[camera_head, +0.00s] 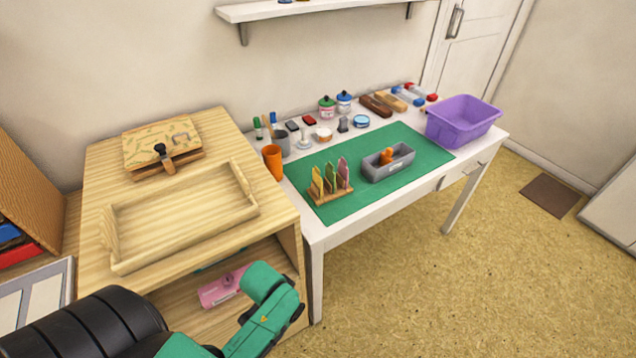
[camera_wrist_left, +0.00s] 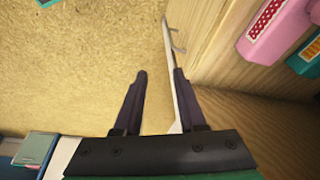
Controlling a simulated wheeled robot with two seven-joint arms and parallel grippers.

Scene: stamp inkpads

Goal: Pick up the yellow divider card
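The yellow divider card (camera_head: 316,183) stands upright at the left of a small wooden rack (camera_head: 332,195), with green and pink cards (camera_head: 343,170) beside it. The rack is on the green mat near the desk's left end. My left arm (camera_head: 265,310) is low in front of the wooden cabinet, below and left of the rack; its fingertips are hard to make out in the head view. In the left wrist view my left gripper (camera_wrist_left: 159,95) is open, with nothing clearly held. The yellow card does not show there. My right gripper is in neither view.
A wooden cabinet (camera_head: 275,222) with a tray (camera_head: 185,218) on top stands left of the desk. A pink item (camera_head: 222,288) lies on the cabinet's open shelf.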

